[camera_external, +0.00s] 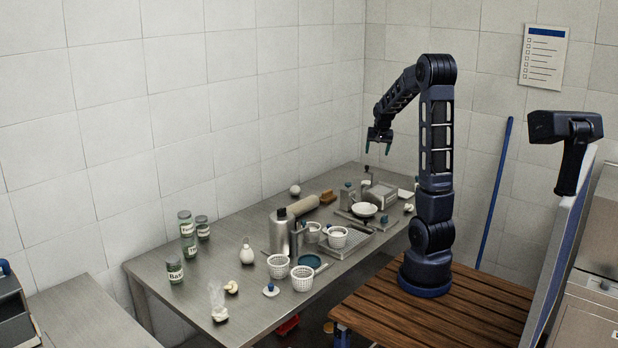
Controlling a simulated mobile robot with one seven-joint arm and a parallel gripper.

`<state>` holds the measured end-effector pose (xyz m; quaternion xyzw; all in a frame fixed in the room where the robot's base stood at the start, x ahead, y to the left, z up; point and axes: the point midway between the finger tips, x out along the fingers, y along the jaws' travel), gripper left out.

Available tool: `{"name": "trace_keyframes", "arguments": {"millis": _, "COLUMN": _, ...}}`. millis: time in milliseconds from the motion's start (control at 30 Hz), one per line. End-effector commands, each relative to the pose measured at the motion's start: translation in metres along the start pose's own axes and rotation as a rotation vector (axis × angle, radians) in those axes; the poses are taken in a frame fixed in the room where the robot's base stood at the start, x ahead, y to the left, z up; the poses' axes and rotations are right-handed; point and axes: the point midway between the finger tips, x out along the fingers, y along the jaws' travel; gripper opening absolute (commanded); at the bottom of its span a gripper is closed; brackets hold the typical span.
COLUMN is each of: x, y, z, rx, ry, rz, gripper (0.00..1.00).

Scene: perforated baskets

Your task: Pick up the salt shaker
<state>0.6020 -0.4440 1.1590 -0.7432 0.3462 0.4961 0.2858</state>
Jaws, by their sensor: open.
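I cannot tell for certain which thing is the salt shaker. A small white, pear-shaped vessel (247,255) with a narrow top stands upright near the middle of the metal table (165,262) and could be it. My gripper (378,150) is open and empty, pointing down above the far end of the table. It is well apart from the white vessel, high over the items there. Below it stand a small dark-topped item (367,174) and a grey box-like container (381,195). Their details are too small to read.
White perforated baskets (302,278) stand near the table's front edge. The table's near left is clearer.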

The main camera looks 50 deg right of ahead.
Motion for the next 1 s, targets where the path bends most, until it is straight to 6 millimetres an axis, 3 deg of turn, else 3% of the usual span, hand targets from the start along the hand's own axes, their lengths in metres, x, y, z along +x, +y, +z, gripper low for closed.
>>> {"name": "trace_keyframes", "arguments": {"millis": 100, "x": 0.036, "y": 0.033, "z": -0.031, "rx": 0.082, "ry": 0.004, "rz": 0.043, "gripper": 0.72}}
{"name": "trace_keyframes", "arguments": {"millis": 300, "x": 0.091, "y": 0.093, "z": -0.074, "rx": 0.208, "ry": 0.019, "rz": 0.112, "gripper": 0.72}}
{"name": "trace_keyframes", "arguments": {"millis": 633, "x": 0.174, "y": 0.201, "z": -0.117, "rx": 0.378, "ry": 0.049, "rz": 0.22, "gripper": 0.72}}
{"name": "trace_keyframes", "arguments": {"millis": 800, "x": 0.194, "y": 0.229, "z": -0.123, "rx": 0.416, "ry": 0.057, "rz": 0.247, "gripper": 0.72}}
{"name": "trace_keyframes", "arguments": {"millis": 1000, "x": 0.206, "y": 0.237, "z": -0.124, "rx": 0.424, "ry": 0.058, "rz": 0.252, "gripper": 0.72}}
